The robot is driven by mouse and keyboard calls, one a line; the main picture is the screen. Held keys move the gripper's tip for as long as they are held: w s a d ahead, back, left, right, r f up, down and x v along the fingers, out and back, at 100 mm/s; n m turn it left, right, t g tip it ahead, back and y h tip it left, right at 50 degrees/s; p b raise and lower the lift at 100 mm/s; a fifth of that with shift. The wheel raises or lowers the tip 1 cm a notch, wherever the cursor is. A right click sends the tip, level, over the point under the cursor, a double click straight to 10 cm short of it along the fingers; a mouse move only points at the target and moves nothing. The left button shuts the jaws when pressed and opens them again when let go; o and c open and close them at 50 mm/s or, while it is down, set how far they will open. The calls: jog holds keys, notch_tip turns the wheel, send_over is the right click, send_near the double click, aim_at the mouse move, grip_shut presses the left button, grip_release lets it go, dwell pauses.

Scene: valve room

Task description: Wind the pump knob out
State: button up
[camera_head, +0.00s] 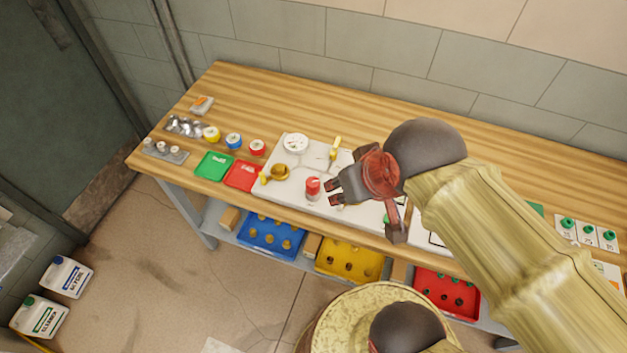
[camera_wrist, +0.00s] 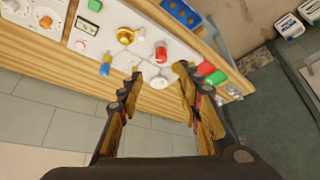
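A red cylindrical knob (camera_head: 313,187), the likeliest pump knob though no label is readable, stands on a white panel (camera_head: 298,203) on the bench. In the wrist view the red knob (camera_wrist: 160,52) appears just beyond the gap between my fingertips. My gripper (camera_head: 334,192) is to the right of it in the head view and appears apart from it. My gripper (camera_wrist: 159,72) is open and empty, with its fingers spread. The arm and gripper hide the right part of the panel in the head view.
The panel also has a brass valve (camera_head: 280,172), a round white gauge (camera_head: 296,143) and a yellow lever (camera_head: 335,147). Green (camera_head: 214,165) and red (camera_head: 243,176) trays lie left of it. Bins stand on the shelf below. The bench behind the panel is clear.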

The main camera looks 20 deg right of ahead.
jog(key=shift+o, duration=0.7)
jog(key=shift+f, duration=0.2)
jog(key=shift+o, duration=0.9)
jog(key=w+f+g+p, duration=0.2)
jog(key=w+f+g, duration=0.1)
jog(key=w+f, duration=0.2)
jog(key=shift+f+m+g, duration=0.3)
jog(key=shift+f+g, duration=0.05)
jog(key=shift+g, duration=0.05)
jog(key=m+g+p, duration=0.2)
jog(key=m, duration=1)
send_over(314, 181)
notch_tip(314, 181, down, 10)
jog(key=shift+s, duration=0.1)
jog(key=shift+m, duration=0.9)
jog(key=shift+f, duration=0.4)
notch_tip(314, 181, down, 7)
jog(key=shift+b, duration=0.45)
